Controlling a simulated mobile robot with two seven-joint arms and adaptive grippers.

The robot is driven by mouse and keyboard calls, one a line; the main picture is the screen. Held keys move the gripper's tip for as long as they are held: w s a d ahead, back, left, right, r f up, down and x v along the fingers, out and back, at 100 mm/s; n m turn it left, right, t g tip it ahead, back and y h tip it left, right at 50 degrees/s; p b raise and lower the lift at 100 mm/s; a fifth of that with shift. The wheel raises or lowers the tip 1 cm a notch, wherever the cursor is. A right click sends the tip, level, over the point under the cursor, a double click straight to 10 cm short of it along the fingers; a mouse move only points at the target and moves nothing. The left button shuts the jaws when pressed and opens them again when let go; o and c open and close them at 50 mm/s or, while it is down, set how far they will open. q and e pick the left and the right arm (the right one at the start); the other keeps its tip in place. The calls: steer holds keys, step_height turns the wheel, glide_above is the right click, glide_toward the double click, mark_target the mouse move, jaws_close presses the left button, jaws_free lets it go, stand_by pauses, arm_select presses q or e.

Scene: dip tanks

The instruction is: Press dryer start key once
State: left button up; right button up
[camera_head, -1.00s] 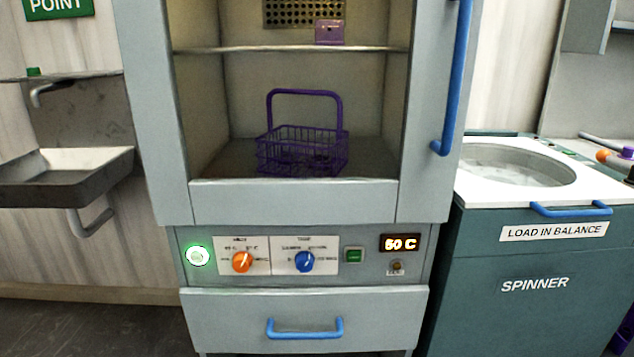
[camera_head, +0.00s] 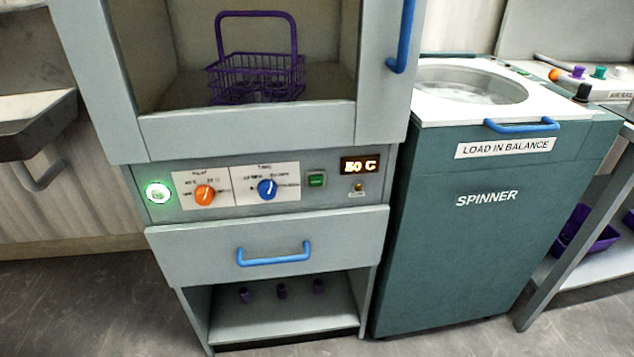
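The dryer (camera_head: 160,233) stands in front of me in the head view. Its control panel has a lit round green-white button (camera_head: 158,193) at the left, an orange knob (camera_head: 205,195), a blue knob (camera_head: 267,188) and a small green rectangular key (camera_head: 317,180). A display (camera_head: 360,166) at the right appears to read 50 C, with a small brass-coloured part (camera_head: 358,187) below it. Which key is the start key I cannot read. A purple wire basket (camera_head: 256,78) stands in the chamber above. Neither of my grippers is in view.
A spinner (camera_head: 480,215) with a blue handle (camera_head: 521,126) stands close on the right. A blue door handle (camera_head: 403,38) and a blue drawer handle (camera_head: 273,256) stick out from the dryer. A sink (camera_head: 35,128) is on the left wall. The floor at lower left is clear.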

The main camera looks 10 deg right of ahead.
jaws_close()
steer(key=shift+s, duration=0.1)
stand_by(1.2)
